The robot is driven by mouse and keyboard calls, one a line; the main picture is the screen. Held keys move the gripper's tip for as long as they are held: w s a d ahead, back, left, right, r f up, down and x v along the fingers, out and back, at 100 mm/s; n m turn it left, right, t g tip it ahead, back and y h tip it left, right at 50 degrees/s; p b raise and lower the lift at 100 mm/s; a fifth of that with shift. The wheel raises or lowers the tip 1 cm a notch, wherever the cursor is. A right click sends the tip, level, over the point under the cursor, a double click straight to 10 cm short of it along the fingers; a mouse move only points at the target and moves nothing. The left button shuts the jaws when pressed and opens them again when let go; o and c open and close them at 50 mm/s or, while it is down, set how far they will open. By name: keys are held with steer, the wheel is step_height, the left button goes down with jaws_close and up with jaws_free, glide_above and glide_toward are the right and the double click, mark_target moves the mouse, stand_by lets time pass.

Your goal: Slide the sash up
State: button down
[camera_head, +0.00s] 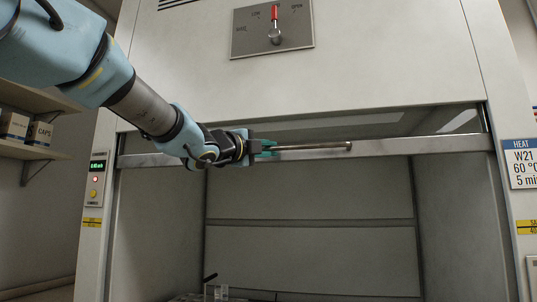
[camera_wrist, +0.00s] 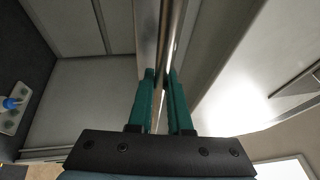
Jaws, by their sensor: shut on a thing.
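The sash of the fume hood shows its metal bottom rail (camera_head: 425,145) high across the opening, near the top of the frame. A horizontal bar handle (camera_head: 325,147) is fixed on the front of the rail. My gripper (camera_head: 268,147) has its teal fingers shut on the left part of the handle. In the wrist view the handle (camera_wrist: 176,40) runs between the two fingers (camera_wrist: 160,100). The finger contact is partly hidden in the head view.
A lever panel (camera_head: 272,28) with a red handle is on the hood front above. A small control box (camera_head: 96,178) is on the left post. A shelf with boxes (camera_head: 40,134) hangs at the left. A clear rack (camera_head: 215,291) stands low inside the hood. A heat sign (camera_head: 520,163) is at the right.

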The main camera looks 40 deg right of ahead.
steer(key=shift+r, duration=0.1)
steer(key=c, duration=0.8)
jaws_free()
steer(key=shift+c, duration=0.2)
steer(key=b+v, duration=0.3)
steer(key=v, duration=0.8)
steer(key=shift+d, duration=0.1)
